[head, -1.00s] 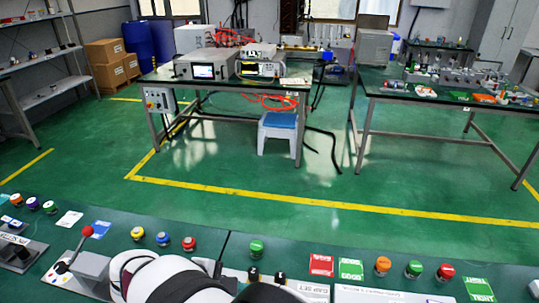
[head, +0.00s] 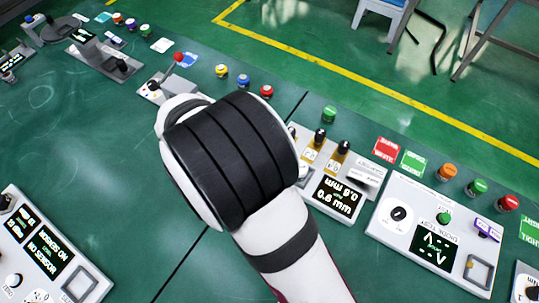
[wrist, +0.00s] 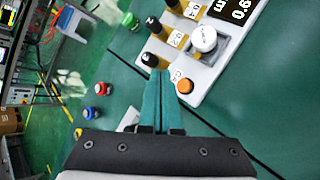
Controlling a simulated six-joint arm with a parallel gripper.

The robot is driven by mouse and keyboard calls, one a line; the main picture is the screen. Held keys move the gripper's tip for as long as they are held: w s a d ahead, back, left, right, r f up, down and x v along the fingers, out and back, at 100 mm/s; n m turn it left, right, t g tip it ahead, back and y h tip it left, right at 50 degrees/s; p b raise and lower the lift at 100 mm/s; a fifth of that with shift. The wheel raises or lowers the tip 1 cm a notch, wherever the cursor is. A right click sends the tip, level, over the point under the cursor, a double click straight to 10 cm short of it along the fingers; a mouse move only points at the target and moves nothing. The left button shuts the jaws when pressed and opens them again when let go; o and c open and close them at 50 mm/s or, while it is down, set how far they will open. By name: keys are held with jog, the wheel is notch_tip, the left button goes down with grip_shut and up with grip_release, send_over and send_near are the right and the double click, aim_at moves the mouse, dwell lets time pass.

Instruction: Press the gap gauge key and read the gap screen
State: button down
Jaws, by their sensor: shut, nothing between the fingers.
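The gap gauge panel (head: 335,170) is a pale plate with a dark gap screen (head: 338,196) and black-topped plugs. The screen shows white digits, which look like "0.8 mm" with a rotated second line above. In the wrist view the screen (wrist: 240,12) is cut off at the top right. An orange key (wrist: 185,86) sits at the panel's near corner, beside a partly readable label that seems to start "GA". My gripper (wrist: 160,73) is shut and empty, its teal fingertips just left of the orange key, apart from it in the picture. In the head view my arm hides the fingers and key.
A silver knob (wrist: 203,38) and black plugs (wrist: 152,59) stand close to the fingertips. Another panel with a green button (head: 444,217) lies to the right. A red-knobbed lever (head: 178,58) and coloured buttons line the bench's far side.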

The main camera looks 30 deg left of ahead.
jog(key=shift+f, duration=2.85)
jog(key=shift+f, duration=0.1)
jog(key=shift+f, duration=0.3)
jog(key=shift+f, duration=0.55)
jog(key=shift+r, duration=0.15)
dwell(0.4)
jog(key=shift+r, duration=0.85)
jog(key=shift+r, duration=2.5)
